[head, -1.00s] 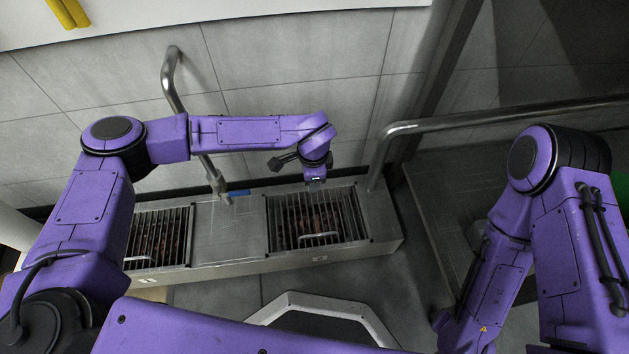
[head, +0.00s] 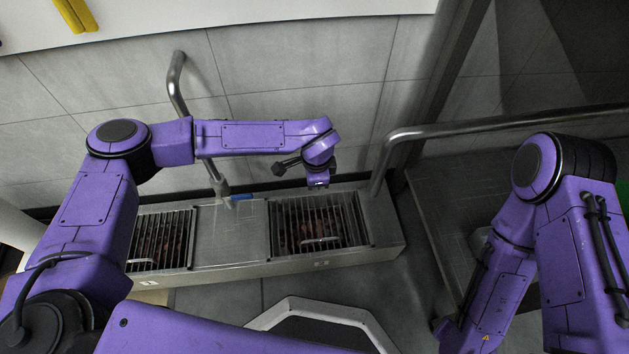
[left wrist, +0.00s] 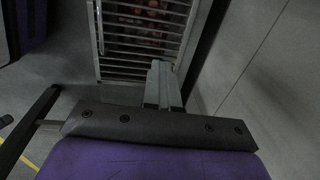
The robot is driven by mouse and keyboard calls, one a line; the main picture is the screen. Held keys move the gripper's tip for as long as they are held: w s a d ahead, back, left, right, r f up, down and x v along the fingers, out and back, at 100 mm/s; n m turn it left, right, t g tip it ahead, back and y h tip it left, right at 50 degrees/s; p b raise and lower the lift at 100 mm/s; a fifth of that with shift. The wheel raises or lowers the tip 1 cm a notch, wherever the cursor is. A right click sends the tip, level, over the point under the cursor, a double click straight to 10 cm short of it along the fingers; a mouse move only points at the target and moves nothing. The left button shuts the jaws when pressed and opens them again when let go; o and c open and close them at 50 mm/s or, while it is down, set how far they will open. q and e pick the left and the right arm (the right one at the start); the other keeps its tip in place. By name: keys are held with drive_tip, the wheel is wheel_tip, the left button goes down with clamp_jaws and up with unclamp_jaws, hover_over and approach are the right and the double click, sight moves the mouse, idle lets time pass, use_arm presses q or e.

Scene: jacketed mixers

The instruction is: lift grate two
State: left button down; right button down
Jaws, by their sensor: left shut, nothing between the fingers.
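Two barred metal grates lie in the top of a low grey trough. The right grate (head: 346,214) has a pale bar handle (head: 320,243) near its front edge; the left grate (head: 176,238) is partly behind my left arm. The small marks on the trough front are too small to read surely. My left gripper (head: 318,186) is above the back part of the right grate, shut and empty, apart from the handle. In the left wrist view, the shut fingers (left wrist: 163,85) overlap one end of a grate (left wrist: 145,45). My right arm shows, but its gripper does not.
The trough (head: 232,237) has a flat cover between the grates, with a blue-handled tap (head: 241,197) behind it. A bent pipe (head: 178,85) rises at left; a thick rail (head: 470,128) runs at right. Grey floor (head: 215,298) lies in front.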

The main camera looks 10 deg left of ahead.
idle(0.7)
use_arm(q)
drive_tip(key=c, duration=1.2)
unclamp_jaws()
wheel_tip(320, 180, up, 10)
drive_tip(key=p, duration=0.3)
drive_tip(key=shift+s+d+r+p, duration=0.15)
drive_tip(key=shift+s+r+p, duration=0.1)
drive_tip(key=shift+s+p, duration=0.2)
